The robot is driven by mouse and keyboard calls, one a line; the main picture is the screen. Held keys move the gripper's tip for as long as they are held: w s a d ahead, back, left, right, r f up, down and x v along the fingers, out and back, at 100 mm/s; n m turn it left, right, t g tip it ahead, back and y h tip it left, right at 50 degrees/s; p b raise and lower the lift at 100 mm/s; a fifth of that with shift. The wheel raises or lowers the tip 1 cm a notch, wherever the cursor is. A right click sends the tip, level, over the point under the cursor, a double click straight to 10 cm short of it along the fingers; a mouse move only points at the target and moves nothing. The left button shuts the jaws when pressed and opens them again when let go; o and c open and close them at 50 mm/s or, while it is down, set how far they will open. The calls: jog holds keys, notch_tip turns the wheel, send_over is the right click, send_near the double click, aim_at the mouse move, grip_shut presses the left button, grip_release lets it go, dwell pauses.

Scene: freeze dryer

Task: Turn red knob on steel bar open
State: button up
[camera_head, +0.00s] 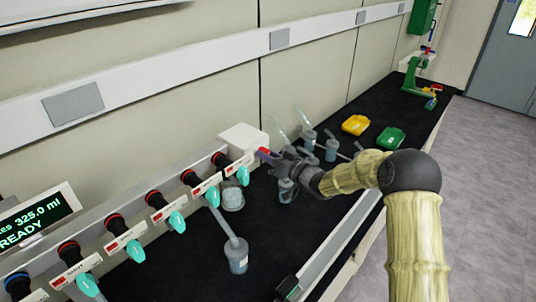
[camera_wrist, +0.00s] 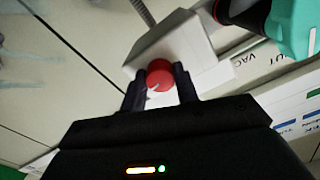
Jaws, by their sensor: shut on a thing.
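The red knob (camera_wrist: 160,75) sits between the two dark fingers of my gripper (camera_wrist: 161,84) in the wrist view, with a finger against each side. A short pale mark shows on the knob's face. In the head view my gripper (camera_head: 274,156) reaches the right end of the steel bar (camera_head: 137,207), and a bit of red knob (camera_head: 264,151) shows at its tip. The knob is mounted on a white-grey block, seen in the wrist view (camera_wrist: 172,42). The rest of the knob is hidden by my gripper in the head view.
Several black ports with teal valves (camera_head: 243,175) line the bar. A bottle (camera_head: 237,256) hangs from one by a tube. More bottles (camera_head: 331,149), a yellow tray (camera_head: 355,125) and a green tray (camera_head: 390,138) stand on the black bench. A display (camera_head: 38,222) is at left.

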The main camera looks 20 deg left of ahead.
jog(key=shift+m, duration=1.1)
jog(key=o, duration=1)
jog(key=shift+c, duration=0.2)
jog(key=b+v, duration=0.5)
jog(key=v, duration=1.2)
jog(key=shift+d, duration=0.25)
